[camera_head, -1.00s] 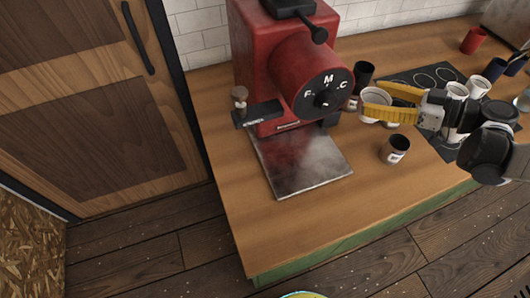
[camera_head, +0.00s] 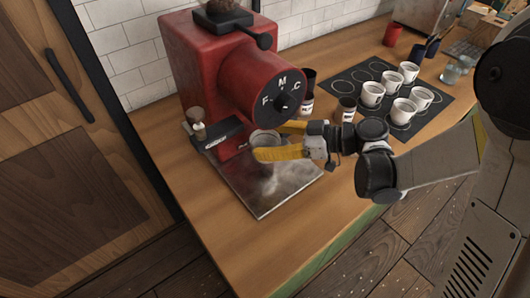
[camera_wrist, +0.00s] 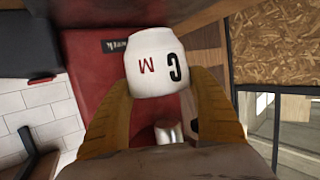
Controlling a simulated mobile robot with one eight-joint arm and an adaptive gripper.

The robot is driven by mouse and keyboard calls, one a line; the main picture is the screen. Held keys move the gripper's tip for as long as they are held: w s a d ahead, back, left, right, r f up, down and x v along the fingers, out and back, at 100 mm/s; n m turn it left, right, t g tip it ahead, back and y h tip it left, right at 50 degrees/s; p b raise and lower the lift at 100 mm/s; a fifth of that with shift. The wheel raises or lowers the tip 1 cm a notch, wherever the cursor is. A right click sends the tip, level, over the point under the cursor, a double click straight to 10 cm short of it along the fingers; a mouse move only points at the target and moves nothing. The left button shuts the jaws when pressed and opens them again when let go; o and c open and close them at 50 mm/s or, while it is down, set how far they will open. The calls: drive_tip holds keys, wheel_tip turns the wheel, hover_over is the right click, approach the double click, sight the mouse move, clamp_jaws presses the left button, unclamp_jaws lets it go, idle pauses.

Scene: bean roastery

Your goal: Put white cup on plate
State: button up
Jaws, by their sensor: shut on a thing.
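My gripper (camera_head: 284,142) has yellow fingers closed around a white cup (camera_head: 264,137), which is partly hidden by the near finger in the head view. In the wrist view the white cup (camera_wrist: 155,70) sits between both fingers and shows the letters C and M. The metal plate (camera_head: 262,196) lies on the wooden counter in front of the red roaster. The cup appears over the back part of the plate, close to the roaster. I cannot tell its exact height above the plate.
The red roaster (camera_head: 205,60) stands directly behind the plate. A red cup (camera_head: 392,35) is farther back.

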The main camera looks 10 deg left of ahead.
drive_tip(key=shift+f+b, duration=0.9)
drive_tip(key=shift+f, duration=1.05)
drive_tip(key=shift+f+b, duration=0.2)
drive_tip(key=shift+b, duration=0.1)
drive_tip(key=o, duration=1.4)
drive_tip(key=shift+c, duration=0.2)
drive_tip(key=shift+r, duration=0.15)
